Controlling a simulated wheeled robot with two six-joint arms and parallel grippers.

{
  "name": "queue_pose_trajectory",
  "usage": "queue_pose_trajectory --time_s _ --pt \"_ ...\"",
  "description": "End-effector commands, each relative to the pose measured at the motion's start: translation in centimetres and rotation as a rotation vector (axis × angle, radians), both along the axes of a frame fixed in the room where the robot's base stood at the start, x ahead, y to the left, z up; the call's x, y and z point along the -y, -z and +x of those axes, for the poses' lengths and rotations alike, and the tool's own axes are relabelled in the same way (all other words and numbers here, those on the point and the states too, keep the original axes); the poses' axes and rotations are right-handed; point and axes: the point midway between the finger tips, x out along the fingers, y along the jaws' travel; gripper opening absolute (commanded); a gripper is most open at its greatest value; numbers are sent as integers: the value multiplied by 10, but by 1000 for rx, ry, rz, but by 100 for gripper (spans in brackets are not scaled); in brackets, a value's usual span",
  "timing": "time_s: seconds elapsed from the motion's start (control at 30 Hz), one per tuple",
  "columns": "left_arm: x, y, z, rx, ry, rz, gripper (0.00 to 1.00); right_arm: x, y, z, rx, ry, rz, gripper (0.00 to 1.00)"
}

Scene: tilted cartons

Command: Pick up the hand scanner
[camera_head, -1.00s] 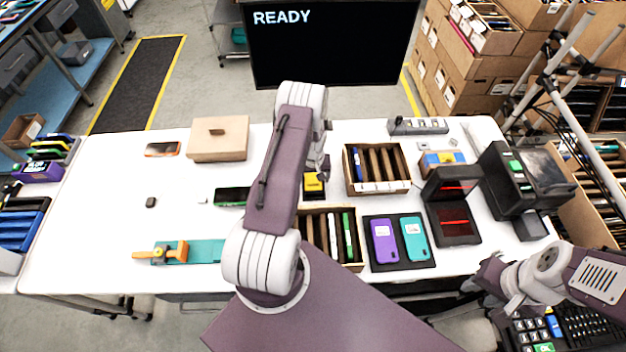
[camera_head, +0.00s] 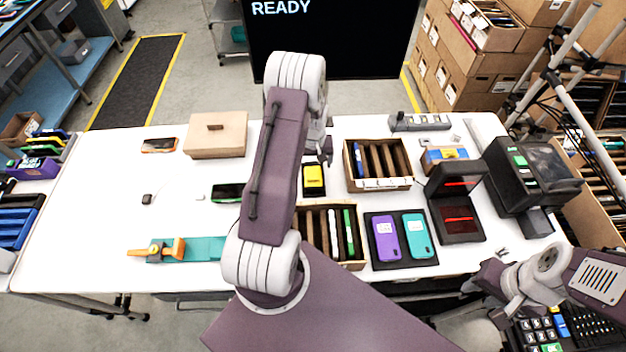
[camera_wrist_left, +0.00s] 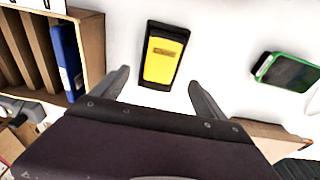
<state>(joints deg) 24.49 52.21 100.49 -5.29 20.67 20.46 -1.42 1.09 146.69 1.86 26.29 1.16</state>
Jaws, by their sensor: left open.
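A yellow and black handheld device (camera_head: 313,178), which looks like the hand scanner, lies flat on the white table just right of my left arm. In the left wrist view the device (camera_wrist_left: 163,57) lies beyond my left gripper (camera_wrist_left: 159,76), roughly between the lines of its two fingers. The fingers are apart with nothing between them, and I see no contact. In the head view my left gripper (camera_head: 322,143) is partly hidden by its own arm. My right gripper (camera_head: 487,278) is at the table's front right edge; its jaw state is unclear.
A wooden slotted box (camera_head: 378,165) stands right of the device, and another slotted box (camera_head: 331,236) is in front. A green-edged phone (camera_head: 229,193) lies to the left. A black stand with red light (camera_head: 455,212) and a terminal (camera_head: 530,185) are on the right. The table's left half has free room.

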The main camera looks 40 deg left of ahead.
Motion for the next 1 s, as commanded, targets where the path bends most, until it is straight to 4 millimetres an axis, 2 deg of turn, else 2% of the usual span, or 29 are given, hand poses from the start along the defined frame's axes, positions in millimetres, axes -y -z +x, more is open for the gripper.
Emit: queue_pose_trajectory --time_s 0.1,0.27,0.4,0.47,0.5,0.53,0.6,0.7,0.9,1.0 --pt "1 -12 -1 1 0 1 84 0 5 0 0 0 0 39" --pt "2 -18 -2 -1 0 -1 84 0 5 0 0 0 0 39" --pt "8 -23 -17 -90 16 -39 84 0 5 0 0 0 0 39" --pt "9 -21 -17 -133 18 -66 84 0 25 0 1 0 0 39" --pt "8 -16 -13 -147 18 -81 84 0 47 0 1 0 0 39" --pt "7 -15 -10 -148 16 -88 84 0 59 0 0 0 0 39" --pt "4 -16 -1 -134 9 -94 84 0 79 0 -1 0 0 39" --pt "-3 -14 9 -99 2 -82 84 0 95 0 0 0 0 39" --pt "-4 -16 9 -94 0 -79 84 0 91 0 0 0 0 39" --pt "-4 -1 8 -97 0 -80 84 0 87 0 1 0 0 39"
